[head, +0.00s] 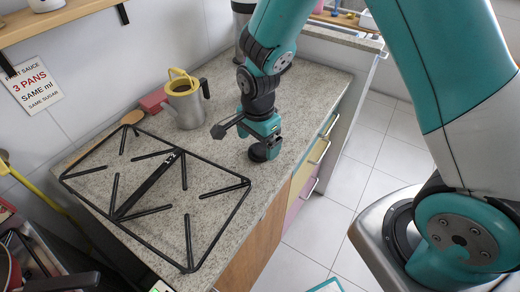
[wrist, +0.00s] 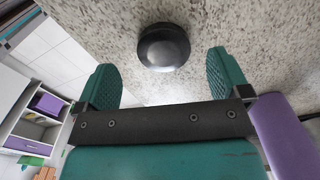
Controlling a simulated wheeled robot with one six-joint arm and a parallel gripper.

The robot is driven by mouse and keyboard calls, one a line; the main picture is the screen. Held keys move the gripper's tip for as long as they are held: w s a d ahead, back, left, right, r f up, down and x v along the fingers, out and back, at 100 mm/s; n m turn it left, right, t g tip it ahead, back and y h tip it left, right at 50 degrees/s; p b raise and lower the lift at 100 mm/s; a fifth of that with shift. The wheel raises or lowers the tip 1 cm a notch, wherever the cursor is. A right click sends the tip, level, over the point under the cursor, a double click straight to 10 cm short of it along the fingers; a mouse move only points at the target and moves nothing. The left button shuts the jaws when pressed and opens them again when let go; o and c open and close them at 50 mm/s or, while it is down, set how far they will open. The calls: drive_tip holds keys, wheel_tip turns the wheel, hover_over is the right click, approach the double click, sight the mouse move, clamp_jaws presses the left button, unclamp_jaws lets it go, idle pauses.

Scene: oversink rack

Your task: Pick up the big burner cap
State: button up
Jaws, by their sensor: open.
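A round black burner cap (wrist: 163,47) lies on the speckled stone counter; it is the only cap I can make out, so I cannot compare sizes. In the head view the cap (head: 259,154) sits near the counter's front edge, partly covered by my gripper (head: 266,138). My gripper is open, with its teal fingers pointing down at the cap. In the wrist view the cap shows in the gap between the two fingertips (wrist: 163,62), with bare space on both sides. The fingers do not appear to touch it.
A black pan grate (head: 187,268) lies flat on the counter (head: 300,93) to the left. The counter around the cap is clear.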

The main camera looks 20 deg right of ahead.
sight(258, 151)
drive_tip(key=shift+w+f, duration=0.2)
drive_tip(key=shift+f, duration=1.5)
drive_tip(key=c, duration=1)
drive_tip(key=shift+r, duration=0.15)
